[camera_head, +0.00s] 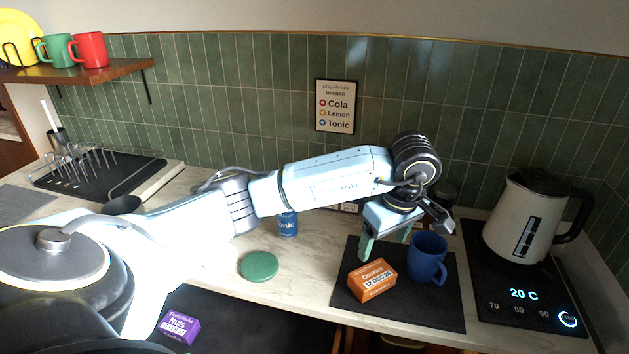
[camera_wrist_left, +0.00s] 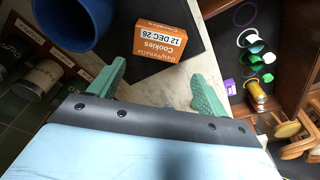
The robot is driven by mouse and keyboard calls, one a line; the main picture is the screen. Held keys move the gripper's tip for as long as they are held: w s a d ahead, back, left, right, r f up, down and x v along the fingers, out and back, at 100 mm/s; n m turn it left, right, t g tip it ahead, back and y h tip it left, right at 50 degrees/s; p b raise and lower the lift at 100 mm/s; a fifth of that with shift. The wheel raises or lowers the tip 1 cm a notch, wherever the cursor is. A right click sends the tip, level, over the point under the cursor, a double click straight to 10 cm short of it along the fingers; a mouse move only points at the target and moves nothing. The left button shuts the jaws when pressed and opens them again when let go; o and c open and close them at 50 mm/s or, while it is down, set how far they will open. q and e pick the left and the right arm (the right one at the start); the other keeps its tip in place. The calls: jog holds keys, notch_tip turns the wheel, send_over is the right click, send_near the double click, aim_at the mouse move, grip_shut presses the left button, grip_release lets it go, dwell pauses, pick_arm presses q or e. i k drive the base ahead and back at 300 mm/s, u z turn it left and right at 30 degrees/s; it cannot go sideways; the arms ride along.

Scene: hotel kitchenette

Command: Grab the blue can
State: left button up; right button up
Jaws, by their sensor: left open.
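The blue can (camera_head: 288,224), with a "Tonic" label, stands upright on the counter, its top hidden behind my left arm. My left gripper (camera_head: 386,240) is open, pointing down over the dark mat, well to the right of the can. In the left wrist view the green fingers of the left gripper (camera_wrist_left: 157,86) are spread with nothing between them. My right gripper is not in view.
An orange cookie box (camera_head: 372,279) and a blue mug (camera_head: 428,258) stand on the dark mat (camera_head: 440,311) near the gripper. A kettle (camera_head: 522,220) is at right. A green disc (camera_head: 259,266) lies in front of the can. Purple nuts box (camera_head: 178,325) sits lower left.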

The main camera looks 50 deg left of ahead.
aim_at(287, 221)
jog(key=u, duration=1.7)
